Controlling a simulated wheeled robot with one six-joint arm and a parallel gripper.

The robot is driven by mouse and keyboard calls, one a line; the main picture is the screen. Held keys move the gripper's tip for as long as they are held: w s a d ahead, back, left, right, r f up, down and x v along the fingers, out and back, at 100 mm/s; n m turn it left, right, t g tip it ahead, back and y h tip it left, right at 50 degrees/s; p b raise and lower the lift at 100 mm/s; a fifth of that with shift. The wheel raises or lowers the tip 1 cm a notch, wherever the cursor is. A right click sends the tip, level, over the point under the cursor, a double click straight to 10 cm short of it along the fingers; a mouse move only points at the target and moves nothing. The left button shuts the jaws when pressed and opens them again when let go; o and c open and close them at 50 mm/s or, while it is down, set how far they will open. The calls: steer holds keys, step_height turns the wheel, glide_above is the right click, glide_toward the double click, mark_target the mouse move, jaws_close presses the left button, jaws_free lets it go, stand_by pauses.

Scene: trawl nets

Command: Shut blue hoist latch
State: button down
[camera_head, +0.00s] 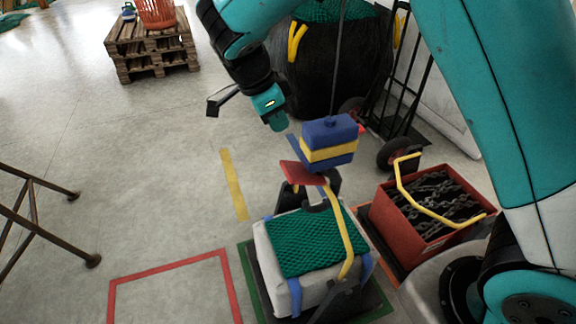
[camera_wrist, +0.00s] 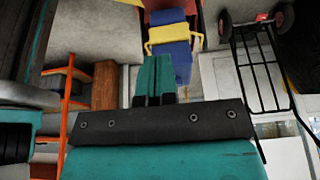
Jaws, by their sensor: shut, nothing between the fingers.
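The hoist block (camera_head: 330,132), blue with a yellow band, hangs from a thin cable right of centre in the head view. A slanted blue flap (camera_head: 296,150), probably the latch, sticks out at its left side, apart from the block's upper part. A red plate (camera_head: 303,173) sits below it. In the wrist view the blue and yellow hoist block (camera_wrist: 175,34) is at top centre, with a blue piece (camera_wrist: 182,63) beside the fingers. My gripper (camera_head: 279,124) is shut and empty, just left of the block. Its teal fingers (camera_wrist: 155,62) are together; contact cannot be told.
A bale with green net (camera_head: 305,243) stands below the hoist, with a yellow strap (camera_head: 343,235) up to it. A red crate of chains (camera_head: 432,208) is at right. A hand truck (camera_head: 400,75) and black sack (camera_head: 345,70) stand behind. Floor at left is mostly clear.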

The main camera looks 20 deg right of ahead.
steer(key=b, duration=0.1)
glide_above(291, 173)
steer(key=f, duration=0.9)
steer(key=shift+d+f, duration=0.2)
steer(key=shift+d, duration=0.05)
steer(key=shift+a+f, duration=0.25)
steer(key=shift+f, duration=0.3)
steer(key=shift+a+f, duration=0.25)
steer(key=shift+f, duration=0.3)
steer(key=shift+a+f, duration=0.35)
steer(key=shift+f, duration=0.35)
